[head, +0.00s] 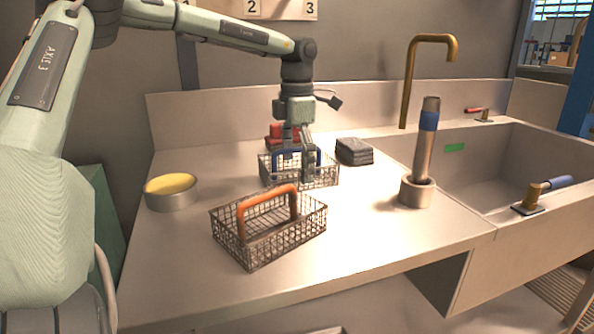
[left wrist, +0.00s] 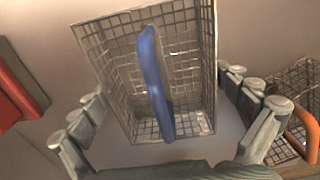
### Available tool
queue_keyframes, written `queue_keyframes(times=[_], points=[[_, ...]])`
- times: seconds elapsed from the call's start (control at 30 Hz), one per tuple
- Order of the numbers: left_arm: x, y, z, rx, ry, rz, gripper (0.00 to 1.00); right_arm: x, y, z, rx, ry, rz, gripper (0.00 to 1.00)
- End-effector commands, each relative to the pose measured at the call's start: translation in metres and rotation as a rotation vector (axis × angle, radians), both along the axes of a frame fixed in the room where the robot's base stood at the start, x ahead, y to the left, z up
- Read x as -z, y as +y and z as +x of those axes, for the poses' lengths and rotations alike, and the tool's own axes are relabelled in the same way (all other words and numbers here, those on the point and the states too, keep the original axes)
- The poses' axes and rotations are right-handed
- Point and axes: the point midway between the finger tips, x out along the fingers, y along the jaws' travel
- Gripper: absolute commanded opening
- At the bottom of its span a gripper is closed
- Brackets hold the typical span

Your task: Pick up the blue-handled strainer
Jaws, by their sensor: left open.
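The blue-handled strainer is a wire mesh basket (head: 325,179) with a blue arched handle, standing on the metal counter towards the back. In the left wrist view its blue handle (left wrist: 154,85) runs down the middle of the mesh basket. My left gripper (head: 298,172) is right over this strainer, pointing down, with its fingers in front of the handle in the head view. In the left wrist view its fingers are spread wide on either side of the handle, with a gap to it on each side. My right gripper is not in view.
An orange-handled strainer (head: 270,226) stands just in front. Red blocks (head: 276,134) lie behind, dark folded cloths (head: 354,151) to the right. A round yellow-topped tin (head: 170,191) is at left. A tall blue-banded cylinder (head: 427,140) stands in a holder (head: 416,192) near the sink (head: 520,160).

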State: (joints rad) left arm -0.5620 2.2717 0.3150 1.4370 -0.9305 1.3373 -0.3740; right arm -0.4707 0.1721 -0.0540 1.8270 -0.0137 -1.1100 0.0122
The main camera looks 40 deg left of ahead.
Motion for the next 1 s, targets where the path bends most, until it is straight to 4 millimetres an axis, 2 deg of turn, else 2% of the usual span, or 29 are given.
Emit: queue_keyframes(times=[0.07,0.4,0.77,0.87,1.0], points=[[0.0,0.0,0.0,0.0,0.0,0.0,1.0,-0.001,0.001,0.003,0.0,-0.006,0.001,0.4],[0.0,0.0,0.0,0.0,0.0,0.0,0.59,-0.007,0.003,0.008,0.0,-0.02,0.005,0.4],[-0.007,0.0,0.001,0.0,-0.004,0.0,0.59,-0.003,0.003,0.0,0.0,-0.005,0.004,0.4],[-0.016,0.0,0.001,0.0,-0.003,0.002,0.59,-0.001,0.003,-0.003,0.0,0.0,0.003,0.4],[-0.04,0.0,0.001,0.0,-0.005,0.002,0.59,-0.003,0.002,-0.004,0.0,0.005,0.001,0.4]])
